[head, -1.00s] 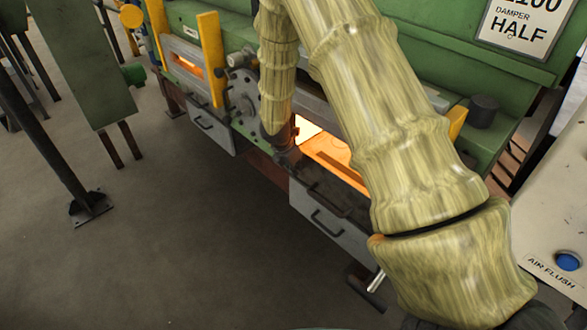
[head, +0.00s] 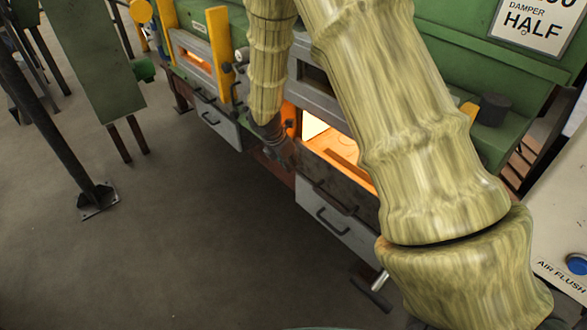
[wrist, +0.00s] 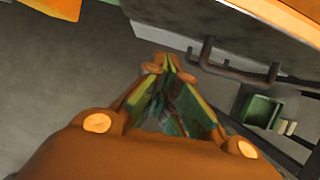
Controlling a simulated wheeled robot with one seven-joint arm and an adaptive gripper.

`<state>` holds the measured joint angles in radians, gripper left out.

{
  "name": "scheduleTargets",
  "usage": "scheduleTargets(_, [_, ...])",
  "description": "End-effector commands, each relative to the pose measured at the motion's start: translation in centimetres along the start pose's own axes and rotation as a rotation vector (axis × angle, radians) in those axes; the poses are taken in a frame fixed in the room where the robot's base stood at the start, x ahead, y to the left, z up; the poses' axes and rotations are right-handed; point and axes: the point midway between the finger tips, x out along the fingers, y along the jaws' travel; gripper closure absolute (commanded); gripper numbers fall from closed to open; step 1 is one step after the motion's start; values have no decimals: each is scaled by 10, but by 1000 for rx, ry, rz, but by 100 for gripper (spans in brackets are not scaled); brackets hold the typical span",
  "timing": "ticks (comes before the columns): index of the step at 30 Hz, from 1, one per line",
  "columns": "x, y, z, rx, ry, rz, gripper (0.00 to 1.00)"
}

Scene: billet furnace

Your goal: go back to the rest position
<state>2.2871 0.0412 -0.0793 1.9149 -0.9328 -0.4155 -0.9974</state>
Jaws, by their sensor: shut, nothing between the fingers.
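My gripper (head: 280,154) hangs at the end of my arm in the head view, small and dark, in front of the furnace face and just left of the glowing opening (head: 340,155). In the wrist view my gripper (wrist: 169,62) shows its orange-brown body and its fingers converging to meet at the tips. It is shut and holds nothing. Grey floor lies beyond the fingertips. My large forearm covers part of the furnace front in the head view.
The green furnace (head: 455,60) fills the back. A grey drawer (head: 335,220) with a handle juts out below the opening. A yellow post (head: 220,50) stands left of my gripper. A dark post (head: 55,120) and green panel (head: 95,60) stand left. Floor (head: 190,240) between is clear.

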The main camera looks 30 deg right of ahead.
Motion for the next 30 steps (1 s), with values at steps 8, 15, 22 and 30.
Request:
scheduleTargets(8, [-34,0,-1,1,1,2,100])
scheduleTargets(15, [-51,1,-1,-1,1,2,100])
scheduleTargets(22, [-53,0,-1,0,2,0,100])
scheduleTargets(30, [-13,-27,-49,118,104,-27,100])
